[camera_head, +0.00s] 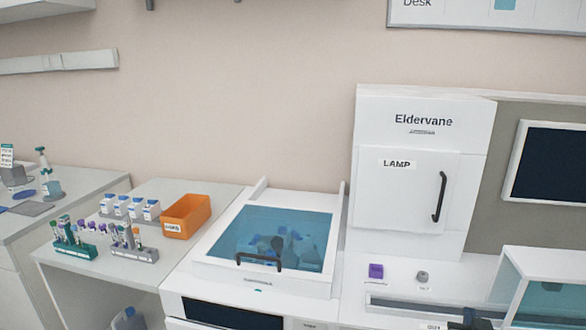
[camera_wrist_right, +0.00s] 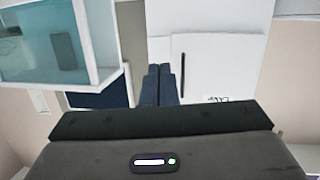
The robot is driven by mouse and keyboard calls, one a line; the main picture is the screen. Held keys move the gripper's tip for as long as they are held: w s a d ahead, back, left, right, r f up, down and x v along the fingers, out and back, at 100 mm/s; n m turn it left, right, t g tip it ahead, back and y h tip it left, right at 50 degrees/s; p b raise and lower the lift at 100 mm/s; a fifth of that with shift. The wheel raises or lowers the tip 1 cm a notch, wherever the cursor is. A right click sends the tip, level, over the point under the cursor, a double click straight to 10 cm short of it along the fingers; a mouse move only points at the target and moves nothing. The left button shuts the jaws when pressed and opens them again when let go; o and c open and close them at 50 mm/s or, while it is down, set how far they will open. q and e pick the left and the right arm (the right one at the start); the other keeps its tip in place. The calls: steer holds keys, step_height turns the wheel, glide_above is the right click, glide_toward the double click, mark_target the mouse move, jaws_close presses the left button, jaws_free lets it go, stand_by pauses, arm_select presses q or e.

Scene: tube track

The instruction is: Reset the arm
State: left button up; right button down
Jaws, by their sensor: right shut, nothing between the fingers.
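My right gripper (camera_head: 474,319) shows only in part at the bottom right edge of the head view, as a dark shape over the white bench. In the right wrist view its two dark fingers (camera_wrist_right: 159,72) are together and empty. They point toward a white cabinet front with a dark handle (camera_wrist_right: 183,72), and nothing is seen touching them. My left gripper is in neither view.
The white Eldervane cabinet (camera_head: 420,160) stands behind the bench. A glass-lidded box (camera_head: 270,222) is left of it, its lid down. Tube racks (camera_head: 75,245) and an orange bin (camera_head: 186,216) are further left. A glass-fronted case (camera_head: 545,290) is near my right gripper.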

steer(key=s+a+f+n+g+y, duration=0.2)
steer(key=s+a+f+g, duration=0.15)
steer(key=s+f, duration=0.45)
steer(key=s+a+f+n+g+y, duration=0.1)
steer(key=s+a+f+g, duration=0.25)
steer(key=s+f, duration=0.45)
steer(key=s+a+f+n+g+y, duration=0.25)
steer(key=s+f+g, duration=0.2)
steer(key=s, duration=0.75)
steer(key=d+f+m, duration=0.1)
steer(key=d+f, duration=0.2)
steer(key=f, duration=3)
steer(key=s+d+f+g, duration=0.1)
steer(key=s+f+g, duration=0.1)
steer(key=s+f, duration=1.4)
steer(key=shift+s+f, duration=0.35)
steer(key=shift+s, duration=0.75)
steer(key=shift+d+m, duration=0.1)
steer(key=shift+m, duration=0.15)
